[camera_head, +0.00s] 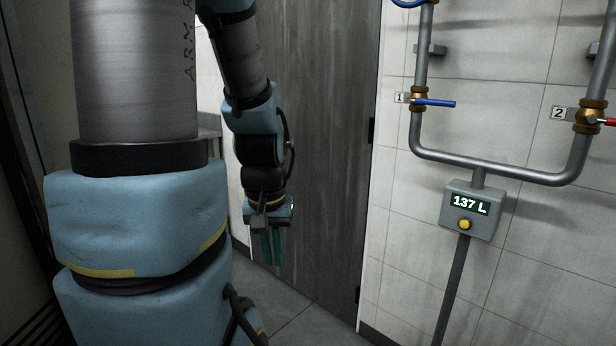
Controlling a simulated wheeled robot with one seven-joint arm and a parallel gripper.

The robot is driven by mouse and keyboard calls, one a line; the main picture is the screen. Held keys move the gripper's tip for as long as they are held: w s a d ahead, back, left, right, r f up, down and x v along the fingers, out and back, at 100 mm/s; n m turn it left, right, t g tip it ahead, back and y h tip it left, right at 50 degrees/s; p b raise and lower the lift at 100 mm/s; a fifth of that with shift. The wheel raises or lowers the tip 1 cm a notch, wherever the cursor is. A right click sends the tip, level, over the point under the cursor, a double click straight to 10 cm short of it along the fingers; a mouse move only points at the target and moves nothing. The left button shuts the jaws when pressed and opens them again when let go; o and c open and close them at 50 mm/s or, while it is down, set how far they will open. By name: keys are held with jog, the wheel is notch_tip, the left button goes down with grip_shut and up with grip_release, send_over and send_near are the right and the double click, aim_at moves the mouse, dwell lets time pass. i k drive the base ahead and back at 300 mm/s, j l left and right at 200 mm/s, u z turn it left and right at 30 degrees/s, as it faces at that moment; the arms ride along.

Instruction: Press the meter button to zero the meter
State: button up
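The meter (485,219) is a grey box on the pipework at the right, on the tiled wall. Its green-lit display (471,204) reads 137 L. The round yellow meter button (465,225) sits on the front of the box, below the display. My gripper (271,250) hangs pointing down near the middle of the view, well to the left of the meter and apart from it. Its teal fingers show almost edge-on, so the gap between them is unclear. I see nothing held in it.
A valve labelled 1 with a blue lever (434,103) and a valve labelled 2 with a red lever (606,122) sit on pipes above the meter. A pipe (452,290) runs down below it. A dark door (320,150) stands behind my arm. The floor shows below.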

aim_at(464, 225)
jog(key=i+z, duration=0.35)
jog(key=i+j+z, duration=0.1)
jog(key=i+z, duration=0.25)
jog(key=i+j+z, duration=0.15)
jog(key=z, duration=0.2)
